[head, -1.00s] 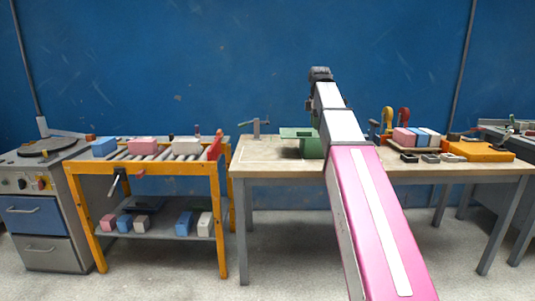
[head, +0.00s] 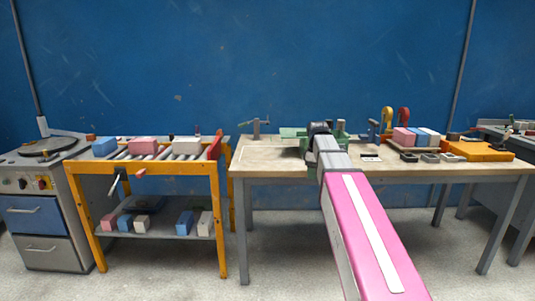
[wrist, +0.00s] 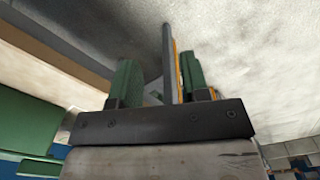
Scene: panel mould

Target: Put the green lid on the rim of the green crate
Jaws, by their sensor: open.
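In the head view a flat green piece, apparently the green lid (head: 291,132), shows just left of my wrist, above the table top. I cannot tell whether the lid touches the rim.
The wooden table (head: 262,157) has a bare patch at its left. A small clamp (head: 256,128) stands at its back. Coloured blocks (head: 418,137) and an orange plate (head: 480,151) fill its right side. An orange roller trolley (head: 148,166) with blocks stands to the left.

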